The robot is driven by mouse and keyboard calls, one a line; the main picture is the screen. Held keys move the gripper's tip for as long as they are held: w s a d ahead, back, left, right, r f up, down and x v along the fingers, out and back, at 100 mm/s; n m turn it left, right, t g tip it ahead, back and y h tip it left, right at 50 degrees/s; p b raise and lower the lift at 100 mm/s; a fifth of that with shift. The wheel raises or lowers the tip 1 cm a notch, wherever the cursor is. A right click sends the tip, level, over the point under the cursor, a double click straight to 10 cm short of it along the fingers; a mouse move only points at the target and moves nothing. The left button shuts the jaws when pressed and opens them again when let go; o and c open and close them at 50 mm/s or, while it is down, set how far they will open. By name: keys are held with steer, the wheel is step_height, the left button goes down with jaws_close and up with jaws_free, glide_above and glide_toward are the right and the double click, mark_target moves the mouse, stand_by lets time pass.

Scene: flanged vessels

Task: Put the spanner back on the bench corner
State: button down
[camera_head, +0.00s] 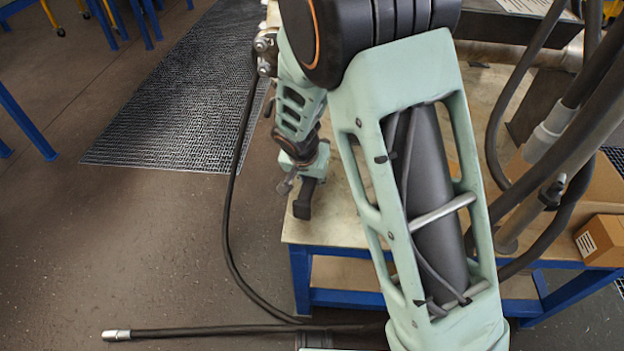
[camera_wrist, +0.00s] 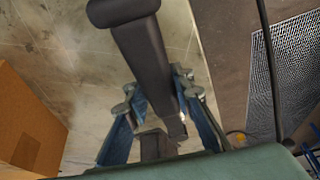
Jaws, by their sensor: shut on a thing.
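My gripper (camera_head: 303,178) is over the left edge of the bench (camera_head: 335,222), near its front left corner in the head view. It is shut on the spanner (camera_head: 304,199), a dark bar with a wider end that points down and away from the jaws. In the wrist view the spanner (camera_wrist: 145,55) runs up from between the fingers of my gripper (camera_wrist: 157,98), over the pale bench top (camera_wrist: 75,62). I cannot tell whether it touches the bench top. The jaw end of the spanner is not clear.
A cardboard box (camera_head: 602,240) is at the right, also in the wrist view (camera_wrist: 25,120). Thick dark hoses (camera_head: 510,110) stand over the bench's right side. A metal grating (camera_head: 170,95) lies on the floor at the left. The bench top around the near left corner looks clear.

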steer(key=shift+f+b, duration=0.45)
steer(key=shift+b, duration=0.2)
steer(key=c, duration=1.6)
jaws_free()
steer(key=o, duration=0.5)
steer(key=shift+r, duration=0.15)
steer(key=shift+r+p, duration=2)
steer(key=shift+r, duration=1.35)
steer(key=shift+r, duration=0.1)
